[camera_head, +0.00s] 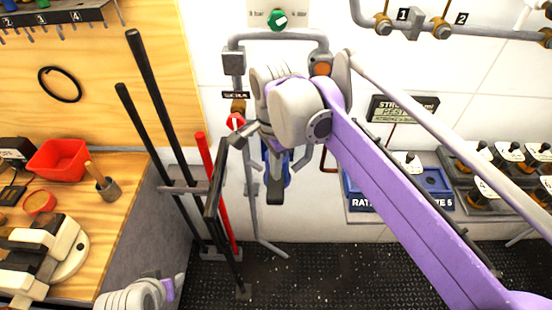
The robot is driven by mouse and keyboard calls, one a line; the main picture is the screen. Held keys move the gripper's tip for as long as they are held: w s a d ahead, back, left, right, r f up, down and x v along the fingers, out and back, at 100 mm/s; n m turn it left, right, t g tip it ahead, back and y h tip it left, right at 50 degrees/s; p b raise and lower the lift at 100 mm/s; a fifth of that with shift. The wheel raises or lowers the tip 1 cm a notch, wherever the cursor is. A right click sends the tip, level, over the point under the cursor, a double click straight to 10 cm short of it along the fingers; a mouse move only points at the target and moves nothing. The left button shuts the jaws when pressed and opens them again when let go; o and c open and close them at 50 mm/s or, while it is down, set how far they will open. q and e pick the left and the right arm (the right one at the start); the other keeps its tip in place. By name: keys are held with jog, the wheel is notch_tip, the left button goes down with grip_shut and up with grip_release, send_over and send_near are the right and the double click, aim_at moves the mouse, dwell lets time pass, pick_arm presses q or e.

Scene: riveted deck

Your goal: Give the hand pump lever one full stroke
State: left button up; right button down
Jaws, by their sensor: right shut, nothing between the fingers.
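The hand pump seems to be the blue body (287,172) on the wall pipework, mostly hidden behind my right arm. I cannot pick out its lever for certain; a grey bar end (243,135) sticks out left of my right wrist and may be part of it. My right gripper (275,192) points down in front of the pump, with its fingers shut and empty. I cannot tell whether it touches the pump. Part of my left arm shows at the bottom left edge; its gripper is not in view.
Black bars (152,92) and a red bar (212,180) stand in a rack left of the pump. A wooden bench (110,225) with a red bin (58,160) is at left. A blue tray (432,180) sits on a shelf at right. Dark studded floor (320,275) is clear below.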

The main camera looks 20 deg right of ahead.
jog(key=shift+f+b, duration=1.1)
jog(key=shift+f, duration=1.05)
pick_arm(q)
jog(key=shift+s+f+b, duration=1)
jog(key=shift+f+b, duration=1)
jog(key=shift+f, duration=1.8)
pick_arm(e)
jog(key=shift+f, duration=3.8)
notch_tip(320, 180, up, 12)
jog(key=p, duration=0.7)
jog(key=shift+p, duration=0.35)
pick_arm(q)
jog(key=w+r, duration=0.3)
jog(key=r, duration=0.6)
jog(key=shift+r, duration=0.3)
pick_arm(e)
jog(key=shift+w, duration=0.1)
pick_arm(q)
jog(key=shift+s, duration=0.15)
jog(key=shift+r, duration=0.1)
pick_arm(e)
jog(key=shift+r, duration=0.1)
